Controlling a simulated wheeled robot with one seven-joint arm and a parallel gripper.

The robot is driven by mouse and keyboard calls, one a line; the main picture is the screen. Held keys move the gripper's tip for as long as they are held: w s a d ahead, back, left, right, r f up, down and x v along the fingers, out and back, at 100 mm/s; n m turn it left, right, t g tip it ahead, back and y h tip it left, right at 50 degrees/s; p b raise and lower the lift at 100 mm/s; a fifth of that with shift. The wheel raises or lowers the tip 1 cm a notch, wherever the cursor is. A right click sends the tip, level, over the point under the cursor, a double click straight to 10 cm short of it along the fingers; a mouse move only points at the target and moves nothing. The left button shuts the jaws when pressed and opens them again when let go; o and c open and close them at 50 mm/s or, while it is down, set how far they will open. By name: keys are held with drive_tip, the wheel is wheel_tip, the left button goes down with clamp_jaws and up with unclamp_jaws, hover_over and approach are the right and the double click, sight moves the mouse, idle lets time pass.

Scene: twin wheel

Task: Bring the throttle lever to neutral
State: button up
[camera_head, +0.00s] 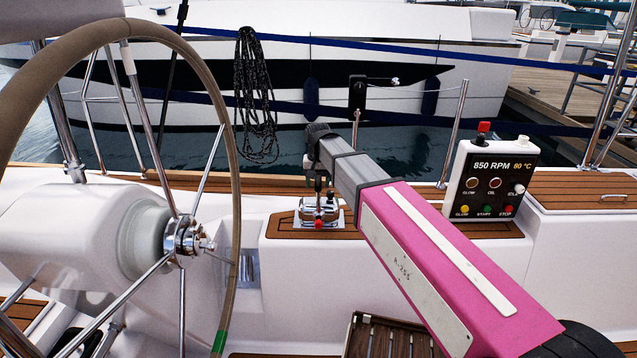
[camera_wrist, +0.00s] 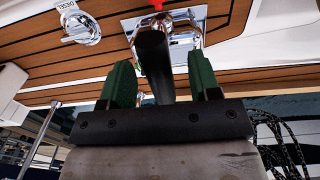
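The throttle lever is a black handle (camera_wrist: 154,62) on a chrome base (camera_head: 308,213) with a red knob (camera_head: 319,224) at its foot. In the wrist view the handle stands between the two green fingers of my gripper (camera_wrist: 161,78). A gap shows on the right side of the handle; on the left the finger is close to it, and I cannot tell if they touch. The fingers are apart. In the head view my gripper (camera_head: 319,168) points down just above the base, and the handle there is small and partly hidden.
A steering wheel (camera_head: 233,200) fills the left. An engine panel (camera_head: 490,180) reading 850 RPM stands at the right. A diesel filler cap (camera_wrist: 80,27) lies on the teak deck beside the lever base. Coiled rope (camera_head: 255,95) hangs behind, with another boat beyond.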

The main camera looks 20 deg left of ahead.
wheel_tip(320, 180, up, 11)
idle(0.7)
drive_tip(key=shift+d+f, duration=0.1)
drive_tip(key=shift+f, duration=0.05)
drive_tip(key=s+d+f+m, duration=0.1)
drive_tip(key=d+f, duration=0.6)
drive_tip(key=d, duration=0.4)
drive_tip(key=s+d+f, duration=0.2)
drive_tip(key=d+f, duration=0.6)
drive_tip(key=d, duration=0.3)
drive_tip(key=s+d+f+m, duration=0.1)
drive_tip(key=d+f, duration=0.6)
drive_tip(key=d, duration=0.4)
drive_tip(key=s+d+f, duration=0.6)
drive_tip(key=s+d, duration=0.1)
drive_tip(key=d, duration=0.3)
drive_tip(key=shift+d+f+m, duration=0.15)
drive_tip(key=shift+d+m, duration=0.2)
drive_tip(key=shift+m, duration=0.05)
